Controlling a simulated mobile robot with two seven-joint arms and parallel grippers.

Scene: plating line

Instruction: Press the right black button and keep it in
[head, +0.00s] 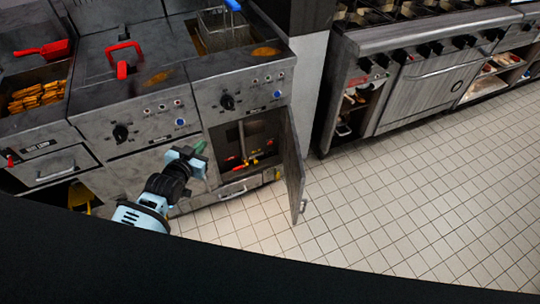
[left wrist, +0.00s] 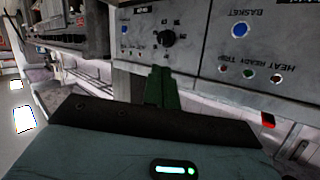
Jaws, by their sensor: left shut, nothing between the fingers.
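The right fryer's front panel carries a round black control (head: 227,102), the right one of two; the left fryer has a similar black control (head: 121,132). My left gripper (head: 201,147) is in front of the fryers, below the left fryer's blue button (head: 180,122) and lower left of the right black control, apart from it in the picture. In the left wrist view, upside down, its green fingers (left wrist: 161,80) are shut and empty. A black control (left wrist: 167,38), seemingly the right one, shows just beyond their tips; I see no contact. My right gripper is not in view.
The right fryer's cabinet door (head: 294,165) stands open, jutting out to the right of my left gripper. Red and yellow valve handles (head: 239,165) show inside. A stove (head: 420,75) stands at the right. The tiled floor (head: 400,190) is clear.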

